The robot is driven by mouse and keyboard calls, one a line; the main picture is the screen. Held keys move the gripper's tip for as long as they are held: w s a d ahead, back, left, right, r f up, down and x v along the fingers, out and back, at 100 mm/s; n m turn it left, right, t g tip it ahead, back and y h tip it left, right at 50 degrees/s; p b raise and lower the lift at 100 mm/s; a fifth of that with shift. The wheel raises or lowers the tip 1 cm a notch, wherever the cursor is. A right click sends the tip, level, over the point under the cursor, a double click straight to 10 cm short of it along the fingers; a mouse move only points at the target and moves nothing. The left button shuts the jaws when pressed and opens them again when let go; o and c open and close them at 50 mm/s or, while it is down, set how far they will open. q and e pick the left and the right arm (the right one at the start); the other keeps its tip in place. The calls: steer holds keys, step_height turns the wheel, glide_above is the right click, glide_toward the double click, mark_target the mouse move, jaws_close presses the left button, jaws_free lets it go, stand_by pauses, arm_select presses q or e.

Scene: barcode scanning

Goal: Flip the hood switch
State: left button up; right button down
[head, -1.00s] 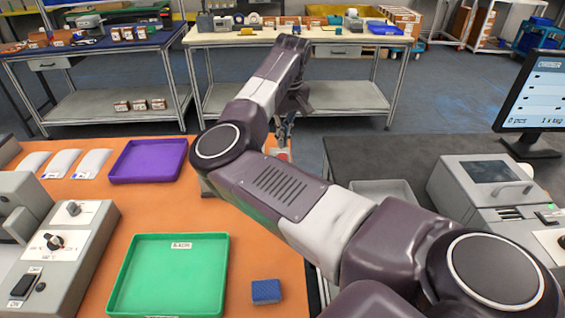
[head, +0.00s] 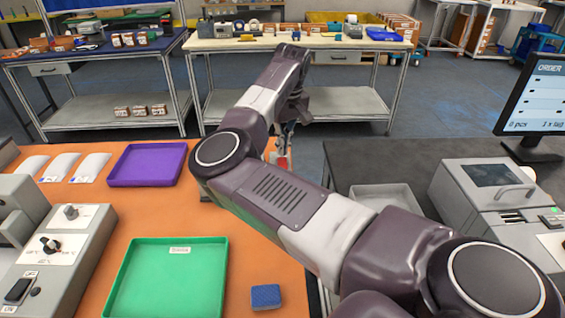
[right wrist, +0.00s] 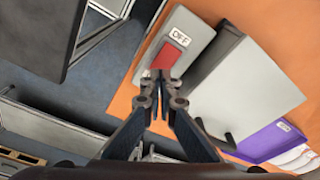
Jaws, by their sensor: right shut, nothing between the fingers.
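The red hood switch (right wrist: 172,55) sits on a grey box (right wrist: 198,38) with a label reading OFF, at the upper middle of the right wrist view. In the head view a bit of the red switch (head: 282,161) shows just below my gripper, and my arm hides most of the box. My right gripper (right wrist: 159,76) is shut and empty. Its fingertips overlap the lower edge of the switch in the wrist view; I cannot tell whether they touch it. My left gripper is not in view.
A larger grey housing (right wrist: 235,85) stands beside the switch box on the orange table (head: 110,215). A purple tray (head: 147,165), a green tray (head: 165,285) and a blue block (head: 266,296) lie on the table. A dark counter with a monitor (head: 540,95) is at right.

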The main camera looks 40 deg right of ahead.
mark_target(282, 160)
steer(key=shift+f+b, duration=0.95)
steer(key=shift+f, duration=0.15)
stand_by(0.9)
steer(key=shift+r, duration=0.15)
steer(key=shift+r+p, duration=1.7)
steer(key=shift+r, duration=1.75)
steer(key=shift+f, duration=0.1)
